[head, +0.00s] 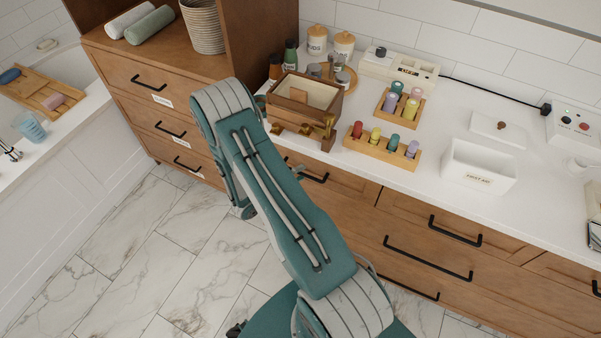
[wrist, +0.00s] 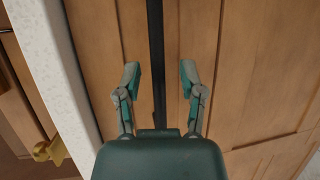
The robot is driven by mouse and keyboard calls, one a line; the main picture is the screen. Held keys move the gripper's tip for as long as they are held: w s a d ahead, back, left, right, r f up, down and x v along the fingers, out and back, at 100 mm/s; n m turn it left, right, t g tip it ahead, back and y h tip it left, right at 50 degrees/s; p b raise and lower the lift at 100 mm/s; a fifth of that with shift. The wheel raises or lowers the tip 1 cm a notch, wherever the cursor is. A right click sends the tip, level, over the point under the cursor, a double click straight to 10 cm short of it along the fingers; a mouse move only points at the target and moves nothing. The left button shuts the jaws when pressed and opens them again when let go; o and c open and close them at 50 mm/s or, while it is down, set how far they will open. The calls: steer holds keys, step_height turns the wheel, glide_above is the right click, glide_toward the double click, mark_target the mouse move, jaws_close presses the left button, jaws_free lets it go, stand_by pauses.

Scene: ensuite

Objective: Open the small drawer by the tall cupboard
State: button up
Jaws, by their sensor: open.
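The small drawer (head: 338,185) is at the left end of the vanity front, beside the tall cupboard (head: 185,95), and looks closed. Its black bar handle (head: 314,174) shows just right of my arm in the head view. In the wrist view a dark bar (wrist: 156,40), which looks like this handle, runs up between my fingers against the brown wooden front (wrist: 205,30). My gripper (wrist: 158,78) is open, with one finger on each side of the bar. I cannot tell whether either finger touches it. In the head view my arm hides most of the gripper.
The white counter (head: 400,185) overhangs the drawers; its edge (wrist: 55,70) is close at left in the wrist view. Other drawers have black handles (head: 428,258). The marble floor (head: 150,265) is clear.

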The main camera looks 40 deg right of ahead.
steer(key=shift+d+f, duration=0.1)
steer(key=shift+d, duration=0.3)
jaws_close()
steer(key=shift+a, duration=0.2)
